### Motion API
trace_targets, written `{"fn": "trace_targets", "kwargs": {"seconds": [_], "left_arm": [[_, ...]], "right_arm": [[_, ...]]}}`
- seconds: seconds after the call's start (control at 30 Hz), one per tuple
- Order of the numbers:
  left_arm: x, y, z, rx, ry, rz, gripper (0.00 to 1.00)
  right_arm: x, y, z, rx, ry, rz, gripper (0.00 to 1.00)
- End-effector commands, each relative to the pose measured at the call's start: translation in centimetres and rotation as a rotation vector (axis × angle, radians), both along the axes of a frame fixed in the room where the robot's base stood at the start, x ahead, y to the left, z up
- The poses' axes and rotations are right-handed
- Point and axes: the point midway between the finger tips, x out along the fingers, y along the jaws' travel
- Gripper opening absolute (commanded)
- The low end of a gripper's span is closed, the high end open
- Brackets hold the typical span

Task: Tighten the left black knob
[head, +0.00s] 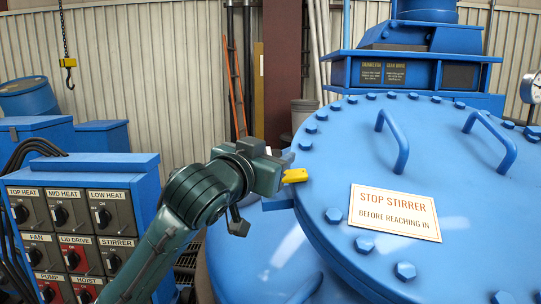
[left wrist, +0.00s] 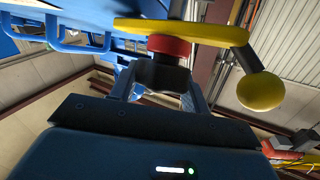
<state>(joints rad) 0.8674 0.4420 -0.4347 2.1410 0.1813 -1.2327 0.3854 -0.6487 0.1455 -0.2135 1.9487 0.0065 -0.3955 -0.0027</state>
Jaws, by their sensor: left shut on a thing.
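My left gripper (head: 281,164) is at the left edge of the big blue lid in the head view. In the left wrist view, its two fingers are closed around a black knob (left wrist: 160,76), which sits directly below a red collar (left wrist: 169,46). A yellow lever (left wrist: 185,31) with a yellow ball end (left wrist: 261,91) lies across above the collar. In the head view, a yellow part (head: 295,175) shows just beyond the fingertips, and the knob is hidden there by the gripper. My right gripper is not in view.
The blue lid (head: 313,190) with its bolts, handles and stirrer sign (head: 395,212) fills the right side. A switch panel (head: 77,188) stands at the left. Open space lies between panel and lid, behind my arm.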

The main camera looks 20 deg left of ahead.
Motion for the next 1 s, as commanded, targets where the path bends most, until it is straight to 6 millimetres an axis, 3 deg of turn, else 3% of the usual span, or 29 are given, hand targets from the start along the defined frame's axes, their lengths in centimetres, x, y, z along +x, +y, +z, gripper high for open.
{"fn": "trace_targets", "kwargs": {"seconds": [0.37, 1.0], "left_arm": [[0.02, 0.14, 0.02, 0.056, 0.013, -0.129, 0.24], [0.02, 0.01, 0.19, 0.273, 0.067, -0.668, 0.24]], "right_arm": [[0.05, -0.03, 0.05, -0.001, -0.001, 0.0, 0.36], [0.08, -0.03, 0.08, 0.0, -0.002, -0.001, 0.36]]}}
